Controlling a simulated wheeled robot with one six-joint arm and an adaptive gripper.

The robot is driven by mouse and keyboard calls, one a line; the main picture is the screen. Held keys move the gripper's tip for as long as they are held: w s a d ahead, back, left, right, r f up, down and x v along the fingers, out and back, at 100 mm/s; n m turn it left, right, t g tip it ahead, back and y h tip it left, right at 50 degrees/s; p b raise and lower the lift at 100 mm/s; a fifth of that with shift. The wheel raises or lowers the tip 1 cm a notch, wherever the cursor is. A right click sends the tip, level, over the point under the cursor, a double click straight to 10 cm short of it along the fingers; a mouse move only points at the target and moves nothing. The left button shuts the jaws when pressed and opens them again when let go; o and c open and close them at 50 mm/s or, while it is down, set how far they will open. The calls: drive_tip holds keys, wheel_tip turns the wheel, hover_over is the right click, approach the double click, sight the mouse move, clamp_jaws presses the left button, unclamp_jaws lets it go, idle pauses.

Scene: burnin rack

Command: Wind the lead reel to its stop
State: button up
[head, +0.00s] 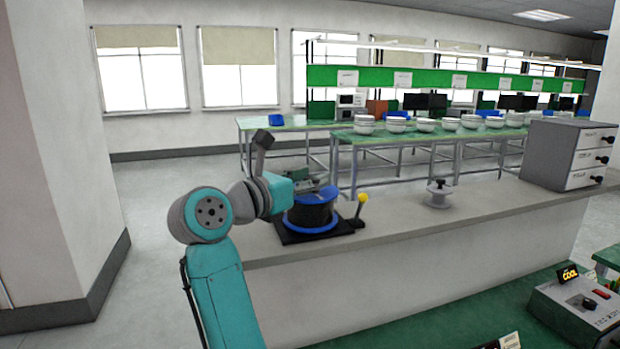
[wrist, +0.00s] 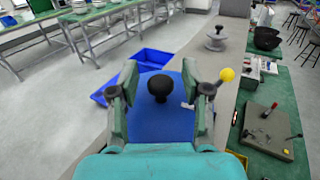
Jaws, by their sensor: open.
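The lead reel (head: 312,213) has a blue rim and a dark drum and sits on a black base plate (head: 288,236) on the grey counter. A lever with a yellow knob (head: 361,198) stands at its right; the yellow knob also shows in the wrist view (wrist: 226,74). In the wrist view the reel's blue top (wrist: 160,125) carries a black round crank knob (wrist: 159,85). My gripper (wrist: 160,68) is open above the reel, one finger on each side of the black knob, with gaps showing. In the head view my gripper (head: 300,181) partly hides the reel's top.
A pale spool-like fixture (head: 438,194) stands farther right on the counter (head: 480,212), with clear surface between. A drawer cabinet (head: 568,155) is at the counter's right end. A control box (head: 580,310) reading COOL is at lower right.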

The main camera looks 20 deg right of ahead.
drive_tip(key=shift+d, duration=0.15)
clamp_jaws()
drive_tip(key=shift+m+g+h, duration=0.5)
drive_tip(key=shift+m+g, duration=0.3)
drive_tip(key=shift+g, duration=0.3)
unclamp_jaws()
drive_tip(key=v, duration=1.2)
